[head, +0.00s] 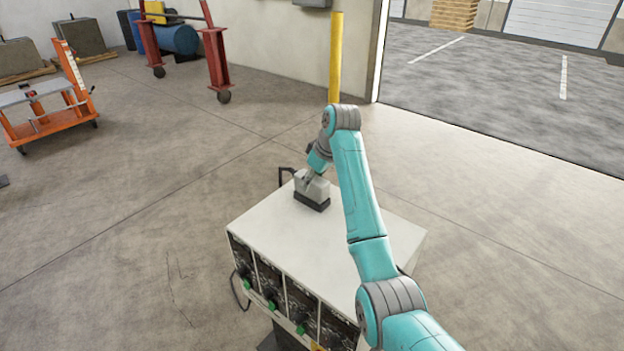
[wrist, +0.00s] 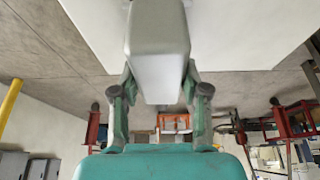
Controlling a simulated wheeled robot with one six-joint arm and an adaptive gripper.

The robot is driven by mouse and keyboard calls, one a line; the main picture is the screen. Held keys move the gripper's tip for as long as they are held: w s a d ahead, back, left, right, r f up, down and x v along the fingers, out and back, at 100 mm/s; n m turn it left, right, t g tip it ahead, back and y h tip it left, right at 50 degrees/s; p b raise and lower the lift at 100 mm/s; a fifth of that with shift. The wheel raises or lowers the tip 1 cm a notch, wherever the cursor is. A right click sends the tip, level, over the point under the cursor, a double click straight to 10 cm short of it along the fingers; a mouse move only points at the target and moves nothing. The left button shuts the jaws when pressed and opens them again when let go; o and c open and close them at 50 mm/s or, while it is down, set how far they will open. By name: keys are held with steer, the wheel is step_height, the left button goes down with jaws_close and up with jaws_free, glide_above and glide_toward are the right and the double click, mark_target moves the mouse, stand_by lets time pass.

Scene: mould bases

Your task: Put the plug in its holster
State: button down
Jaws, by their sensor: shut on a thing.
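The plug (head: 313,187) is a light grey block at the far part of the white cabinet top. A dark part (head: 312,203) shows under it; I cannot tell if this belongs to the plug or is a separate base. My gripper (head: 311,176) is at the plug's upper end, partly hidden by the wrist. In the wrist view the grey plug (wrist: 158,60) fills the space between the two fingers of my gripper (wrist: 160,92), which are shut on it. A dark bracket (head: 284,174) stands at the cabinet's far left edge; I cannot tell if it is the holster.
The white cabinet top (head: 290,235) is otherwise clear. Its front has dark panels with green connectors (head: 270,304) and a hanging cable (head: 238,292). A yellow post (head: 336,55) stands behind. An orange cart (head: 50,105) is far left. The floor around is free.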

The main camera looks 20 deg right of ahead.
steer(key=shift+f, duration=0.2)
steer(key=shift+c, duration=2.4)
jaws_free()
